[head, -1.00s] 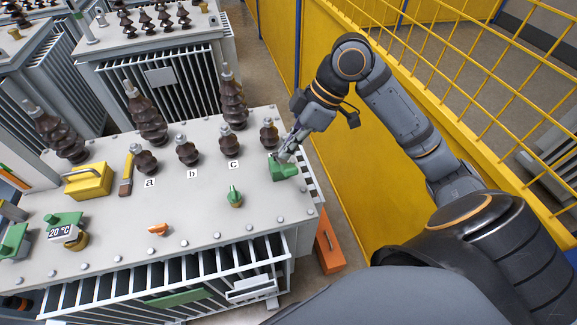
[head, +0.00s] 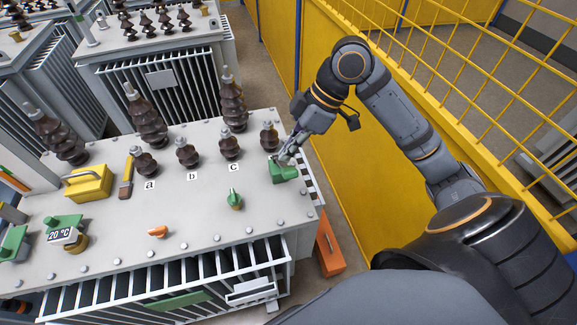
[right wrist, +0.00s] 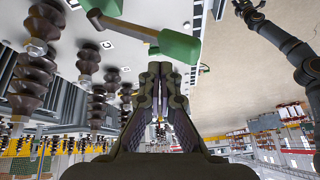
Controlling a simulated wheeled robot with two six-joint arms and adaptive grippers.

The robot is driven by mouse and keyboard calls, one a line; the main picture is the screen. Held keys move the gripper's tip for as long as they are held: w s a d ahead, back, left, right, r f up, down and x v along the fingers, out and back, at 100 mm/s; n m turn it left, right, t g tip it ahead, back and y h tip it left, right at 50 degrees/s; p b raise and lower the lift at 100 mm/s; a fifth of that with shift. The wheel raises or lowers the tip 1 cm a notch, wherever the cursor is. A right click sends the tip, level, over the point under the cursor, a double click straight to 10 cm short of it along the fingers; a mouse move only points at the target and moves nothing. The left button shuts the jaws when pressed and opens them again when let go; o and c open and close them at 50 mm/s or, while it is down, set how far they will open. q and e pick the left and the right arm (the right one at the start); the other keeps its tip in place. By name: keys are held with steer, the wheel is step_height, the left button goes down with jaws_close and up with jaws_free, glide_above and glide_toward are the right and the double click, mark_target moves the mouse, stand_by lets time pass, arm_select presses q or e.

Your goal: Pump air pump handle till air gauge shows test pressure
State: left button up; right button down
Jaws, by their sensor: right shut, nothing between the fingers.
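A green device (head: 285,173), which looks like the pump, sits at the right end of the grey transformer top. My right gripper (head: 284,157) is shut and empty, with its fingertips just above and behind this device. In the right wrist view, the shut fingers (right wrist: 165,68) point at a green block (right wrist: 178,46). A brownish bar (right wrist: 128,28) joins the block to another green part (right wrist: 106,7). I cannot tell whether the fingertips touch the block. No air gauge can be made out; a green-framed display (head: 63,234) reads 20 °C. My left gripper is not in view.
Brown ribbed insulators (head: 233,102) stand along the back of the transformer top (head: 195,215). A green valve-like part (head: 235,199), a small orange part (head: 157,232) and a yellow box (head: 88,184) also stand there. A yellow fence (head: 375,190) runs along the right.

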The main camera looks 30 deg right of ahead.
steer(key=shift+s+a+f, duration=0.1)
steer(key=shift+s+f, duration=0.15)
steer(key=shift+f, duration=0.05)
